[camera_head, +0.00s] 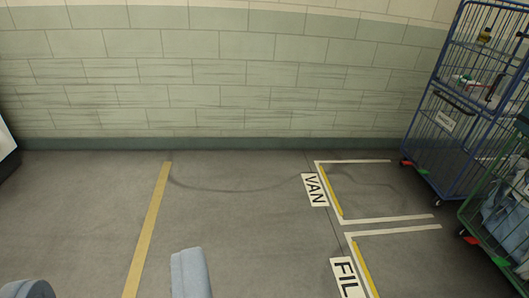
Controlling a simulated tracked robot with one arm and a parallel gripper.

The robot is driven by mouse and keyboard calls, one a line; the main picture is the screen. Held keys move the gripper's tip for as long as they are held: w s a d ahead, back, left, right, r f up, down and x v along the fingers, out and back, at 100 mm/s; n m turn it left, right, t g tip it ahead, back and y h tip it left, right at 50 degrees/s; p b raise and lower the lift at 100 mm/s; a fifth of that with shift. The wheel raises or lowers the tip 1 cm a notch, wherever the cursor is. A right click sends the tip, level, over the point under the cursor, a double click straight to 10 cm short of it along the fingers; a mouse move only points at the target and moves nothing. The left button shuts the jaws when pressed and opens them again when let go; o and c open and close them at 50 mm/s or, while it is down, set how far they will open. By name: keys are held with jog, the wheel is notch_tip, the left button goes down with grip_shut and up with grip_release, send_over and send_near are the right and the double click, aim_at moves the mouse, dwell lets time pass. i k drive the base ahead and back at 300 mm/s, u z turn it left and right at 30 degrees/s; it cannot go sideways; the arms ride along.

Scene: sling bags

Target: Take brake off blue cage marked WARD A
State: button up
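A tall blue wire cage (462,95) stands at the right against the wall. It has a small white label (445,122) on its side, too small to read surely.
A green cage (496,215) with pale blue contents stands at the right edge, in front of the blue one, with green and red pedals. The middle floor is clear.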

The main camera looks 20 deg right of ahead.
aim_at(423, 171)
jog(key=z, duration=0.35)
jog(key=i, duration=1.25)
jog(key=z, duration=1.05)
jog(key=i, duration=1.15)
jog(key=z, duration=1.2)
jog(key=i, duration=0.75)
jog(key=z, duration=0.35)
